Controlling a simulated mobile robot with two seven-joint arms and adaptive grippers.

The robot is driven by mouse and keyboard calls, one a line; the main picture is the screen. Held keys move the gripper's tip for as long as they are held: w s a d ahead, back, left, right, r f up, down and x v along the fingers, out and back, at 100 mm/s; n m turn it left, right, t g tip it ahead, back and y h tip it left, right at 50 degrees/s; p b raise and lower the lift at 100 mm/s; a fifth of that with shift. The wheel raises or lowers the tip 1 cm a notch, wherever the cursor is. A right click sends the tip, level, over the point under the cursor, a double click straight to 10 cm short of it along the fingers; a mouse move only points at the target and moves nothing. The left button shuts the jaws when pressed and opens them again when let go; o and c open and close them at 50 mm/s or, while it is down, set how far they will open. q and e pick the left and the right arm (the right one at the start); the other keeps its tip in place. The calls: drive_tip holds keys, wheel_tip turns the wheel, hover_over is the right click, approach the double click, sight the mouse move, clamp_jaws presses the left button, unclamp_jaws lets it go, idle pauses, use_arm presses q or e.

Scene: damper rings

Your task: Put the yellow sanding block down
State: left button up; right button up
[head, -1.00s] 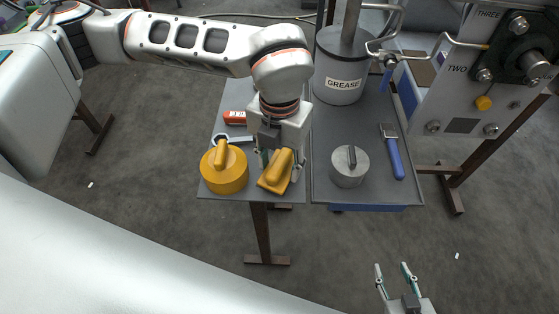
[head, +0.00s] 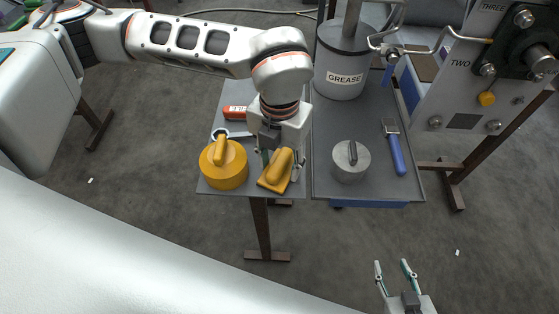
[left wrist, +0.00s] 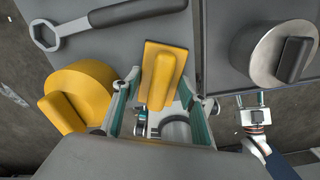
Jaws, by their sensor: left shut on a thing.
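The yellow sanding block (head: 276,172) is at the front edge of the left grey table top, right of a round yellow weight. My left gripper (head: 281,163) points down and is shut on the block. In the left wrist view the block (left wrist: 162,72) lies between the two fingers of that gripper (left wrist: 160,98). I cannot tell whether its underside touches the table. My right gripper (head: 392,265) is open and empty, low in the head view, in front of the tables and apart from them.
The round yellow weight (head: 223,168) stands close left of the block. A wrench (left wrist: 105,20) and a red-orange tool (head: 236,113) lie behind. On the right table top are a grey weight (head: 350,165), a blue-handled tool (head: 397,155) and a grease can (head: 341,70).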

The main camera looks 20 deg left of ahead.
use_arm(q)
drive_tip(key=shift+f, duration=0.25)
use_arm(e)
drive_tip(key=shift+s+f, duration=0.15)
drive_tip(key=shift+f, duration=0.1)
use_arm(q)
drive_tip(key=o, duration=1.3)
drive_tip(key=shift+o, duration=0.2)
use_arm(e)
drive_tip(key=shift+s+f, duration=0.15)
drive_tip(key=shift+s, duration=0.1)
use_arm(q)
drive_tip(key=shift+r, duration=0.25)
wheel_tip(320, 180, up, 12)
drive_tip(key=shift+f, duration=0.25)
use_arm(e)
drive_tip(key=shift+w, duration=0.15)
use_arm(q)
drive_tip(key=shift+c, duration=0.4)
clamp_jaws()
